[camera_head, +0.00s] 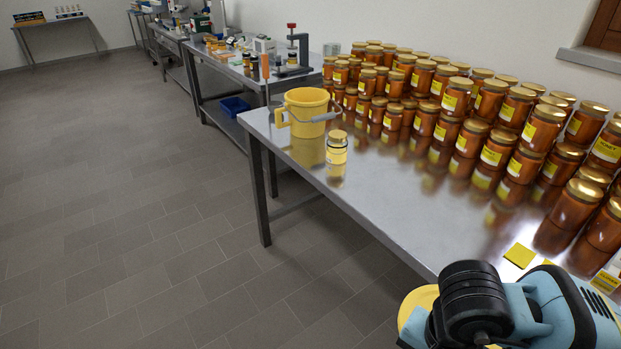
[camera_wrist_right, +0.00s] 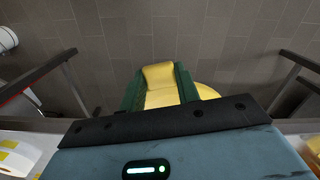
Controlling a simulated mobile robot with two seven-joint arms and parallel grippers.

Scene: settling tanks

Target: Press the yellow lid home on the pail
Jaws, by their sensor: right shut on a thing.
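The yellow pail (camera_head: 306,118) stands upright near the far left edge of the steel table. Its top looks open and a wire handle hangs at its right side. The yellow lid (camera_head: 417,301) shows at the bottom right of the head view, partly hidden by my right arm. My right gripper (camera_wrist_right: 160,82) is shut on the lid in the wrist view, with a green finger on each side of a yellow part. The lid's round edge (camera_wrist_right: 208,91) shows beyond the right finger. The lid is well apart from the pail. My left gripper is not in view.
Many amber honey jars (camera_head: 455,95) fill the back of the steel table (camera_head: 375,190). A small gold-lidded jar (camera_head: 336,147) stands close to the pail, on its near side. Yellow labels (camera_head: 519,255) lie near my right arm. The table's front strip is mostly clear.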

